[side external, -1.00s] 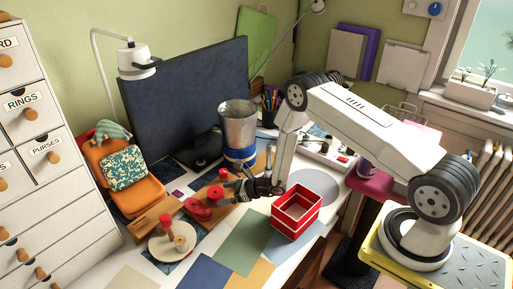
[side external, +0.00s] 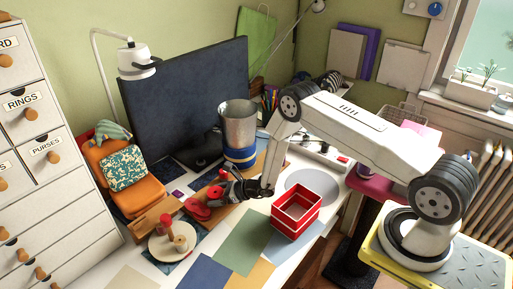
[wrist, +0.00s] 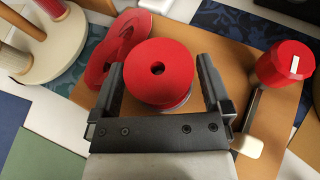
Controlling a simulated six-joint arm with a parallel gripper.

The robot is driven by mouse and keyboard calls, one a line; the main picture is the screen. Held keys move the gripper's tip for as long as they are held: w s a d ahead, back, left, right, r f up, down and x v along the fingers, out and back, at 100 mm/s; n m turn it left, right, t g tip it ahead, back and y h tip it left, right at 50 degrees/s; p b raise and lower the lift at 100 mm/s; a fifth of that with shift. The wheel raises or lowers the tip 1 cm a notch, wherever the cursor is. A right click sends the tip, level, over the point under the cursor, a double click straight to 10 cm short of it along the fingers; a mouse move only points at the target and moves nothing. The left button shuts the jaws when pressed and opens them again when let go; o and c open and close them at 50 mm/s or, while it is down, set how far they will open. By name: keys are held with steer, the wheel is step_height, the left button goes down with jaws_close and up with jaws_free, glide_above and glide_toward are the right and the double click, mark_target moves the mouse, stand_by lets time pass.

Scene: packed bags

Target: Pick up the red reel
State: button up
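My gripper (wrist: 159,66) is open, with one finger on each side of the reel and a small gap showing on both sides. In the side external view the reel (side external: 214,192) is partly hidden by my gripper (side external: 222,190), which is low over the board.
A flat red looped piece (wrist: 104,62) lies left of the reel. A red-topped object (wrist: 285,62) stands to its right. A round pale stand (side external: 163,247) holds spools. A red open box (side external: 296,212) and a metal canister (side external: 238,128) are nearby.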

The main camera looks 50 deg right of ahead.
steer(key=c, duration=1)
steer(key=shift+r, duration=0.15)
steer(key=shift+r, duration=0.8)
steer(key=s+r, duration=0.3)
steer(key=s, duration=0.1)
steer(key=s+r, duration=0.4)
steer(key=s, duration=0.1)
steer(key=s+r, duration=0.4)
steer(key=s, duration=0.1)
steer(key=shift+r, duration=0.1)
